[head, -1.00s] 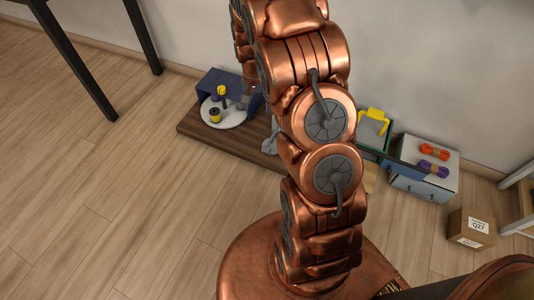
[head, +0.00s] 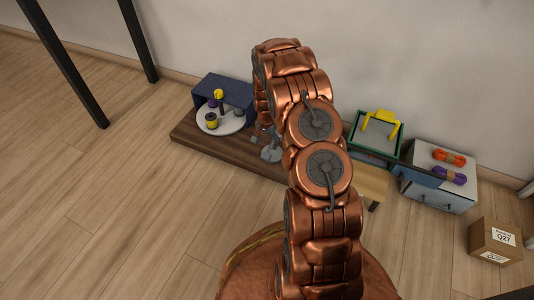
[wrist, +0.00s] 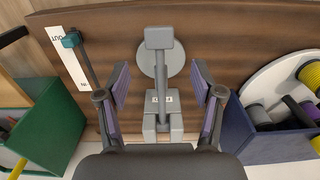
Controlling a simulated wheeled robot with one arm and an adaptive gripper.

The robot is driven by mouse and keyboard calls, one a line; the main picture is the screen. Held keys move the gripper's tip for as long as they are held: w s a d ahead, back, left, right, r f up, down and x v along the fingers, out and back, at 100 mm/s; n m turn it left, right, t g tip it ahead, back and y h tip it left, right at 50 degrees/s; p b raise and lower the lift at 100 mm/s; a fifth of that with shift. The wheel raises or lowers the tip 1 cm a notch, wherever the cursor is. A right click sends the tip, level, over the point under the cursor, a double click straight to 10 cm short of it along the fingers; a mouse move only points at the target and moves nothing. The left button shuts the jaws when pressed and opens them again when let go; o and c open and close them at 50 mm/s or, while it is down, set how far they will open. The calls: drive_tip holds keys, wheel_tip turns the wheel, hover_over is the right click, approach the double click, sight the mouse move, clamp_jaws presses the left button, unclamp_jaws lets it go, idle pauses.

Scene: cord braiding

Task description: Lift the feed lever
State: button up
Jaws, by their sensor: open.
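In the wrist view, a grey lever (wrist: 160,75) with a flat square end lies over a round grey disc (wrist: 174,57). Its grey base (wrist: 163,122) carries a small white label too blurred to read. My gripper (wrist: 161,80) is open, with one purple-padded finger on each side of the grey lever and gaps between. A second, thin lever with a teal knob (wrist: 72,40) lies left of the gripper by a white OUT/IN strip (wrist: 66,55). I cannot tell from the labels which is the feed lever. In the head view, my arm hides most of this area.
The brown board (head: 190,136) bears a blue housing (head: 226,90) with a white turntable (head: 232,124) of spools. A green-rimmed bin (head: 353,150) with a yellow handle, a grey drawer unit (head: 440,196) and a cardboard box (head: 494,242) stand right. Floor in front is clear.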

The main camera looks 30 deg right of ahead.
sight(267, 153)
wheel_tip(267, 153, down, 7)
drive_tip(key=shift+r+b, duration=0.2)
drive_tip(key=shift+b, duration=1.05)
clamp_jaws()
